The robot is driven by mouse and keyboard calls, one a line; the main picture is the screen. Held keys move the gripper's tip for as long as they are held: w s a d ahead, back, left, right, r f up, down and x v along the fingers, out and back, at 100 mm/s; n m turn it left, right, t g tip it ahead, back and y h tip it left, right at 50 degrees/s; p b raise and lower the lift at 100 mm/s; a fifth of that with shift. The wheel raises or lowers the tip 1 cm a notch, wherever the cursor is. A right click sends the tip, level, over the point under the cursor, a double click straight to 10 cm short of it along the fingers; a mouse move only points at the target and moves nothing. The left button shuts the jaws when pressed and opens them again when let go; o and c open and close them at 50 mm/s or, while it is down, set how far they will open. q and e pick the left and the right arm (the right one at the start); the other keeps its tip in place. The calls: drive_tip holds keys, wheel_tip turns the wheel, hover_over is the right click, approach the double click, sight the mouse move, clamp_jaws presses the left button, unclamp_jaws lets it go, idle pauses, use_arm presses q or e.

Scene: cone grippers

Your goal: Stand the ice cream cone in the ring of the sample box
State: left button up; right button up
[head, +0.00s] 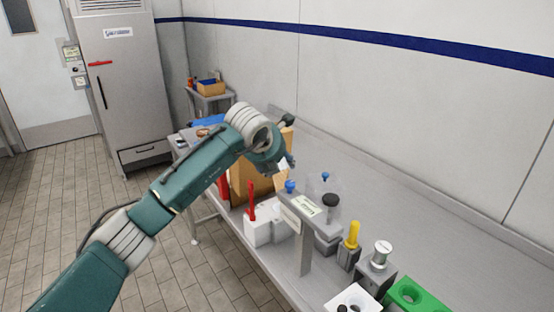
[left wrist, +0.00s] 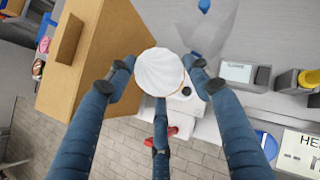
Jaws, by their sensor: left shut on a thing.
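In the left wrist view my left gripper (left wrist: 160,75) is shut on the ice cream cone (left wrist: 158,72). Its round, white, ridged top faces the camera, and the part below is hidden. In the head view my left gripper (head: 284,163) is small and partly turned away, above the bench beside a tan cardboard box. A green block with round openings (head: 432,304) and a white block with dark openings (head: 345,298) stand at the bottom right of the head view. I cannot tell which thing is the sample box, or see its ring clearly. My right gripper is out of view.
The cardboard box (head: 240,180) stands on the bench behind my left arm. A grey stand with a label (head: 304,240), a white holder with a red handle (head: 262,232), a yellow-handled item (head: 352,236) and a clear bag (left wrist: 205,25) crowd the front. The bench along the wall is clear.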

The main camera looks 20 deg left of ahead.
sight(277, 186)
use_arm(q)
wheel_tip(277, 186, down, 3)
drive_tip(key=shift+w+f+b, duration=0.1)
drive_tip(key=shift+f+b, duration=0.1)
drive_tip(key=shift+b, duration=0.7)
drive_tip(key=shift+f+b, duration=1.55)
drive_tip(key=shift+f, duration=0.25)
drive_tip(key=shift+f+b, duration=0.7)
drive_tip(key=o, duration=0.9)
drive_tip(key=shift+o, duration=0.2)
wheel_tip(277, 186, up, 10)
drive_tip(key=shift+a+f, duration=0.1)
drive_tip(key=shift+a, duration=0.05)
